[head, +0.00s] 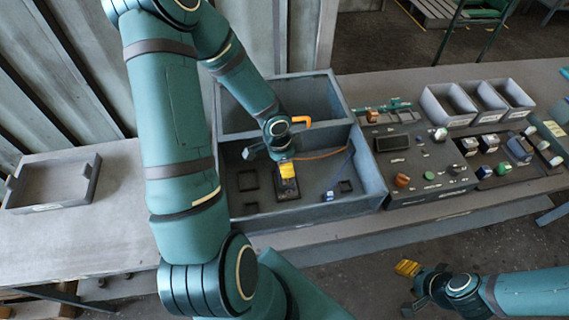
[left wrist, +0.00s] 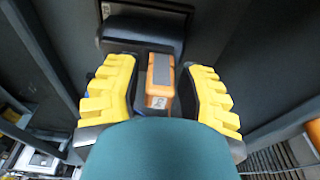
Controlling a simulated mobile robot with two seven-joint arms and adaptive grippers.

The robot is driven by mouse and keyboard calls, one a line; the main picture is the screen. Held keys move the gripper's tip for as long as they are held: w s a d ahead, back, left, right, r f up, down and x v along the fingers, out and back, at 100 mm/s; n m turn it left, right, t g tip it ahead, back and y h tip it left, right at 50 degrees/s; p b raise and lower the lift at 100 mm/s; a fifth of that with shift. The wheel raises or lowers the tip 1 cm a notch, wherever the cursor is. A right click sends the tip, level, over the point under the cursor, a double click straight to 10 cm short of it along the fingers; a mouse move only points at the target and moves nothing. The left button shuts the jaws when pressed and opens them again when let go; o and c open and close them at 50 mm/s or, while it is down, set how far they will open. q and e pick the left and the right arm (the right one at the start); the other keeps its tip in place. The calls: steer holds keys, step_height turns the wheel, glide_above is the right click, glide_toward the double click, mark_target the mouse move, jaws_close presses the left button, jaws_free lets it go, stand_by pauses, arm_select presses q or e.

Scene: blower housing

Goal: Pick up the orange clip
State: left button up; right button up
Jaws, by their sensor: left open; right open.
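An orange piece (left wrist: 160,98) with a grey strip on top shows between the yellow fingers of my left gripper (left wrist: 158,88) in the left wrist view. Gaps show on both sides, so the fingers stand open around or above it; I cannot tell its height. In the head view my left gripper (head: 284,170) points down into the front part of the grey housing (head: 367,185), over a dark block (head: 287,190). An orange hook-shaped clip (head: 302,120) shows at the divider, just behind my left wrist. My right gripper (head: 408,287) is open and empty, low in front of the bench.
The housing walls rise close around my left gripper. An orange cable (head: 322,155) and a blue connector (head: 328,196) are inside. A control panel (head: 420,165) and grey bins (head: 480,103) stand to the right. A shallow tray (head: 50,185) stands left, with bare bench beside it.

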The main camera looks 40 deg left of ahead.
arm_select(q)
steer(key=shift+s, duration=0.1)
steer(key=c, duration=0.6)
steer(key=shift+c, duration=0.2)
